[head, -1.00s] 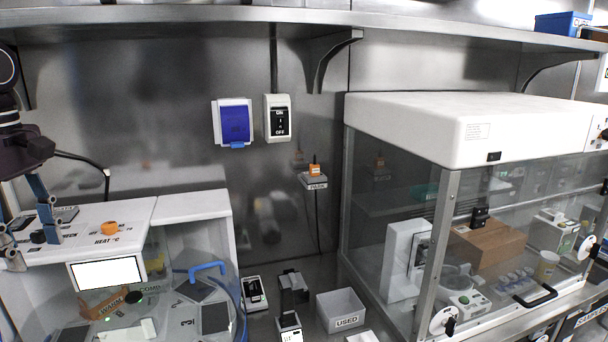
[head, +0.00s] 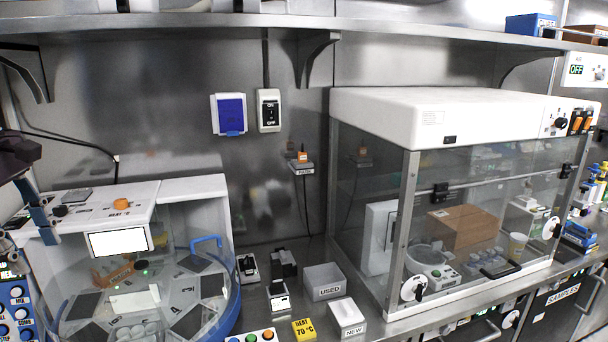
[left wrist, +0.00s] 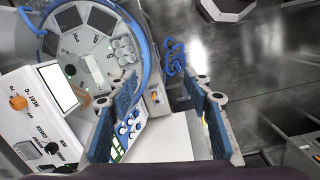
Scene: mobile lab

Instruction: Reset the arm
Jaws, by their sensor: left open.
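My left gripper (head: 30,238) is at the left edge of the head view, in front of the white heater unit with the orange knob (head: 121,204). Its two blue-padded fingers are apart with nothing between them, and its arm is mostly cut off by the frame edge. In the left wrist view the open left gripper (left wrist: 163,82) hangs above the bench, with the heater unit (left wrist: 30,115) left of its fingers. My right gripper is not in view.
A round numbered carousel (head: 185,290) stands under the heater unit. A button panel (head: 18,305) is at the lower left. A grey USED box (head: 325,283) and a white NEW box (head: 347,318) are mid-bench. A glass-fronted cabinet (head: 465,125) stands right. A shelf (head: 250,24) runs above.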

